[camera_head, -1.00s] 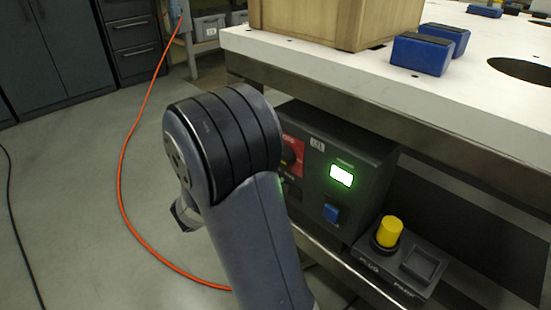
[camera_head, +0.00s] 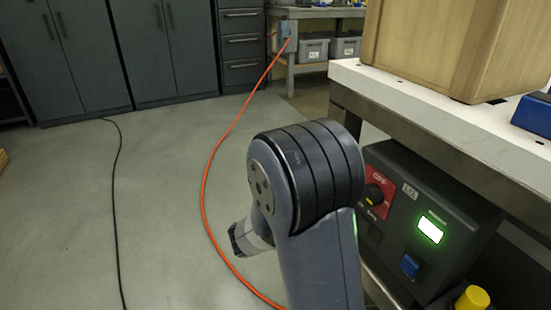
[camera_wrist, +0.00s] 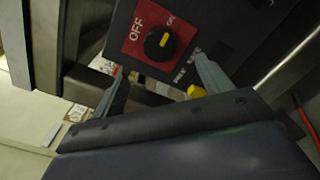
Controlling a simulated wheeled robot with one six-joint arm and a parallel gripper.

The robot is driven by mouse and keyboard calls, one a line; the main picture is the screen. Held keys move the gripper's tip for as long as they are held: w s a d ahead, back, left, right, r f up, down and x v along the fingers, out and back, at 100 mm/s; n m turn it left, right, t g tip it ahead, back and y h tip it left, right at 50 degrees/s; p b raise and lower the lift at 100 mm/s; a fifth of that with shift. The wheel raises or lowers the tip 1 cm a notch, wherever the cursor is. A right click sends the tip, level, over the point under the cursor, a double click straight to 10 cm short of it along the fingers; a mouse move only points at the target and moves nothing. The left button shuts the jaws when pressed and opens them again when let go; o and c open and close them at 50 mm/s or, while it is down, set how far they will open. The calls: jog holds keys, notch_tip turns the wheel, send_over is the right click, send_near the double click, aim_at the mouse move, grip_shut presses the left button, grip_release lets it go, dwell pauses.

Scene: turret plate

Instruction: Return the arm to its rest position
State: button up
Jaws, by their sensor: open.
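My arm (camera_head: 318,200) rises from the bottom of the head view, its rounded dark joint in front of the floor and just left of a dark control box (camera_head: 440,215). My gripper (camera_wrist: 160,66) shows in the wrist view with its two fingers apart and nothing between them. It points towards the box's red panel, which carries a black knob (camera_wrist: 160,43) with a yellow mark between OFF and ON labels. The knob also shows in the head view (camera_head: 374,194). The gripper fingers cannot be made out in the head view.
A white-topped table (camera_head: 440,110) with a wooden box (camera_head: 440,45) on it stands at the right. The control box, with a lit green display (camera_head: 430,230), sits below its top. A yellow cap (camera_head: 473,298) is at the lower right. An orange cable (camera_head: 207,180) crosses open floor.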

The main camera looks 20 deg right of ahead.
jog(key=d+b, duration=0.2)
jog(key=d, duration=0.8)
jog(key=shift+w+d, duration=0.15)
jog(key=shift+w, duration=0.25)
jog(key=a+p, duration=0.2)
jog(key=a, duration=0.8)
jog(key=d+b, duration=0.1)
jog(key=d, duration=0.9)
jog(key=shift+r+b, duration=0.15)
jog(key=shift+b, duration=0.2)
jog(key=n+p, duration=0.6)
jog(key=n, duration=0.2)
jog(key=n+p, duration=0.6)
jog(key=n, duration=0.3)
jog(key=shift+f+n, duration=0.2)
jog(key=shift+n, duration=0.1)
